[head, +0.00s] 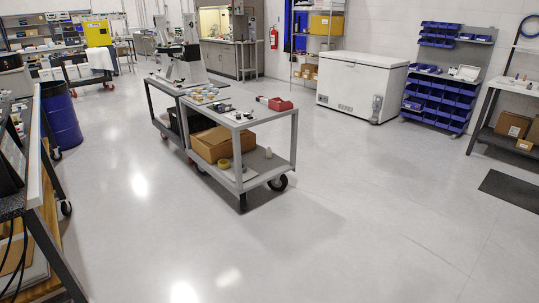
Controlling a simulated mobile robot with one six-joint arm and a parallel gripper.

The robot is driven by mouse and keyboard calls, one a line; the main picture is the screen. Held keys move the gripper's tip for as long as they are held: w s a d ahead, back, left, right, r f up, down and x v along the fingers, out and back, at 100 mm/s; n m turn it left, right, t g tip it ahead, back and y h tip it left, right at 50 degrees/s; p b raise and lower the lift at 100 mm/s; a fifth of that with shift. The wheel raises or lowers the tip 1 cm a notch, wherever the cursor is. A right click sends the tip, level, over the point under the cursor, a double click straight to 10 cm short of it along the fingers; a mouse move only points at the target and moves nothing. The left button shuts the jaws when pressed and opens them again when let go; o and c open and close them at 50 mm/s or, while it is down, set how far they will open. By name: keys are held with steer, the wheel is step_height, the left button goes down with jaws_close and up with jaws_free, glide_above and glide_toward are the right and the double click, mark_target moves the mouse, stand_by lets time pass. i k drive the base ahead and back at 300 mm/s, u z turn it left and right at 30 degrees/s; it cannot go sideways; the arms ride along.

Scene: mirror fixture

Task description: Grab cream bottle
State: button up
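A small pale, bottle-like item (268,153) stands on the lower shelf of the grey cart (240,183) in the middle of the head view. It is too small to tell for sure whether it is the cream bottle. Several small items (212,95) lie on the cart's top, also too small to name. My gripper is not in this view.
A cardboard box (222,143) and a yellow roll (224,164) share the lower shelf. A red item (280,104) lies on top. A blue drum (61,115) and a workbench (38,185) stand left, a white chest freezer (365,78) behind. The floor right and front is clear.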

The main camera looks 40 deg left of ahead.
mark_target(268, 152)
steer(key=z, duration=1.45)
steer(key=k, duration=0.15)
steer(key=u, duration=3.25)
steer(key=i, duration=3.25)
